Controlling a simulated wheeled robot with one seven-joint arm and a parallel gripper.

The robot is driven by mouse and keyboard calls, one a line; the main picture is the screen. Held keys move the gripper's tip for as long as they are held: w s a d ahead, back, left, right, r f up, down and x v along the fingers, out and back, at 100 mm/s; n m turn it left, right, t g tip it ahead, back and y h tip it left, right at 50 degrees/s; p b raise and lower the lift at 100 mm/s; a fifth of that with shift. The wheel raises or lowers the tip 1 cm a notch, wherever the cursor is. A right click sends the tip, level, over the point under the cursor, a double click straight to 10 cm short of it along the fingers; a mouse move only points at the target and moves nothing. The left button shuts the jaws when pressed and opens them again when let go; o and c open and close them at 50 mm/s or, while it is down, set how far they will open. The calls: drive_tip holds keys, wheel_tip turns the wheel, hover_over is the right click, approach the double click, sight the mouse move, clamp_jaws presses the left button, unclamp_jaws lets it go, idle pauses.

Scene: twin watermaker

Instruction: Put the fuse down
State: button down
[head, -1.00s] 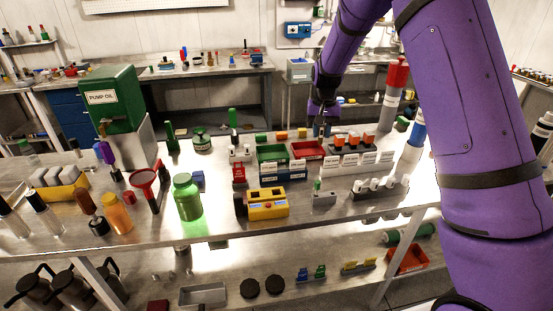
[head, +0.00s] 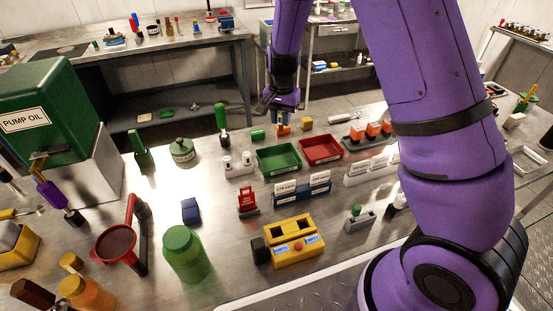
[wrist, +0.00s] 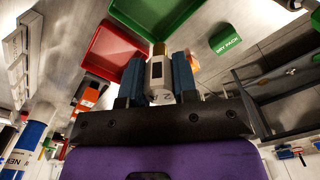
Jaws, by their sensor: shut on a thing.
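My gripper (wrist: 159,62) is shut on the fuse (wrist: 157,78), a pale cylinder with a dark patch and a gold-coloured end. Blue finger pads press on both its sides. In the head view my gripper (head: 283,116) hangs at the back of the bench, behind the green tray (head: 278,158) and the red tray (head: 321,150). The fuse cannot be made out there. In the wrist view the red tray (wrist: 112,60) lies left of the fuse and the green tray (wrist: 150,20) lies beyond it. Both trays look empty.
An orange block (head: 283,129) is close by my gripper, between a green block (head: 257,134) and a yellow block (head: 306,124). Labelled holders (head: 303,190) stand before the trays. A yellow tester (head: 290,243) and a green jar (head: 186,253) are nearer.

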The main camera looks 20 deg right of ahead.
drive_tip(key=shift+m, duration=0.6)
drive_tip(key=f, duration=0.2)
drive_tip(key=s+a+f, duration=0.1)
drive_tip(key=f, duration=0.4)
drive_tip(key=shift+s+a+f, duration=0.1)
drive_tip(key=shift+s+a, duration=0.05)
drive_tip(key=shift+f, duration=2.1)
drive_tip(key=c, duration=0.9)
unclamp_jaws()
drive_tip(key=shift+f, duration=0.1)
wheel_tip(320, 180, up, 12)
drive_tip(key=shift+r, duration=0.15)
